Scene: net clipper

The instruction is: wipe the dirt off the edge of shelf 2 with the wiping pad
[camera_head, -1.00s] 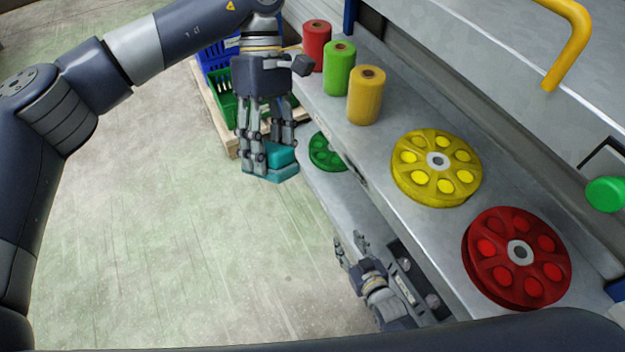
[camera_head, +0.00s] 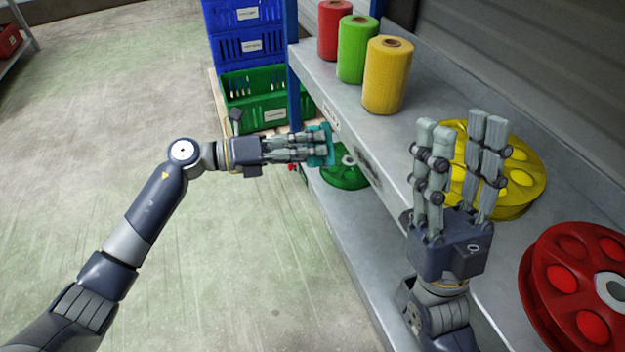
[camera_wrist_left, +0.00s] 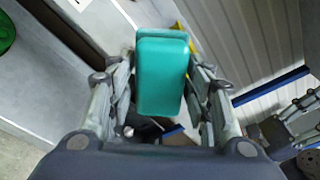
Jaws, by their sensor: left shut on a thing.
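The teal wiping pad (camera_head: 329,146) is held in my left gripper (camera_head: 320,148), at the front edge of the upper shelf (camera_head: 400,128). Whether it touches the edge I cannot tell. In the left wrist view the pad (camera_wrist_left: 162,78) sits between the fingers. A dark smear (camera_head: 368,164) marks the shelf's front edge, just right of the pad. A small label on the edge is too small to read. My right gripper (camera_head: 458,128) is raised in front of the shelf, fingers up, spread and empty, hiding part of the edge and the yellow reel.
Red (camera_head: 334,30), green (camera_head: 357,48) and yellow (camera_head: 386,75) spools stand on the upper shelf. A yellow reel (camera_head: 525,175) and a red reel (camera_head: 577,285) lie nearer. A green reel (camera_head: 345,176) is on the lower shelf. Crates (camera_head: 250,92) stand behind. The floor at left is clear.

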